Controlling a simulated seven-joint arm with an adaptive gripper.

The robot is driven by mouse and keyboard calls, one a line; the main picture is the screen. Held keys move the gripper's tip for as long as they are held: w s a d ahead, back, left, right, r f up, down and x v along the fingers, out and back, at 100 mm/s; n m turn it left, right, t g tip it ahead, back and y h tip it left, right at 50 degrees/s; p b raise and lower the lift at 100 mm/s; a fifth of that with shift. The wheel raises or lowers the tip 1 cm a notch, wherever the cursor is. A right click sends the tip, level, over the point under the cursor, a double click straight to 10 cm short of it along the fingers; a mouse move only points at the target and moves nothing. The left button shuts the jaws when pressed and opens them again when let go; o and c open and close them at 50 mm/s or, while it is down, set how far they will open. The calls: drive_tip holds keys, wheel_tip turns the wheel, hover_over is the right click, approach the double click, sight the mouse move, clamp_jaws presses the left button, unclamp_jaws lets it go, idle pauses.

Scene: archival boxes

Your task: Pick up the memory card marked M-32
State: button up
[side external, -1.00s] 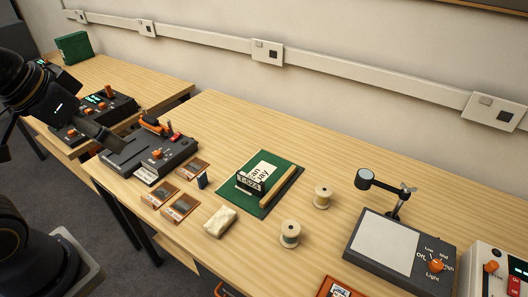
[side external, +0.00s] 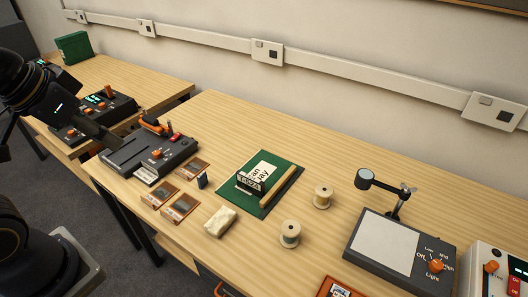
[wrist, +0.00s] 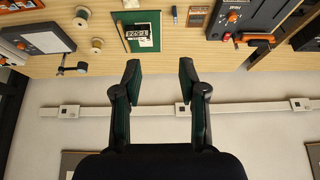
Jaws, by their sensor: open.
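A small dark blue card-like piece (side external: 202,180) stands on the wooden table, right of the orange-framed dark plates. It also shows at the top of the wrist view (wrist: 175,15). No M-32 marking is readable on it, so I cannot tell if it is the memory card. My gripper (wrist: 160,75) is open and empty, its two green-padded fingers wide apart, with wall and table edge behind them in the wrist view. In the side view my gripper (side external: 103,138) is at the left, by the dark devices and well left of the blue piece.
Orange-framed plates (side external: 180,207) lie beside a dark control box (side external: 150,155). A green mat (side external: 283,166) carries a label block and a wooden strip. A pale bundle (side external: 220,221), two spools (side external: 290,233) and a lamp device (side external: 385,250) stand further right. The back of the table is clear.

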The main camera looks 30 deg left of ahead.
drive_tip(key=w+r+t, duration=0.2)
drive_tip(key=w, duration=0.4)
drive_tip(key=g, duration=0.1)
hover_over(199, 176)
drive_tip(key=s+d, duration=0.2)
drive_tip(key=s, duration=0.3)
wheel_tip(199, 176, down, 12)
drive_tip(key=f, duration=0.1)
drive_tip(key=w+f, duration=0.1)
drive_tip(key=f, duration=0.5)
drive_tip(key=w+a+f+g, duration=0.1)
drive_tip(key=f, duration=0.5)
drive_tip(key=w+f+n+g, duration=0.1)
drive_tip(key=f, duration=0.4)
drive_tip(key=shift+a+f, duration=0.3)
drive_tip(key=shift+f, duration=0.1)
drive_tip(key=x, duration=0.5)
drive_tip(key=shift+w+a+f, duration=0.15)
drive_tip(key=shift+w+a, duration=0.05)
drive_tip(key=shift+w, duration=0.25)
clamp_jaws()
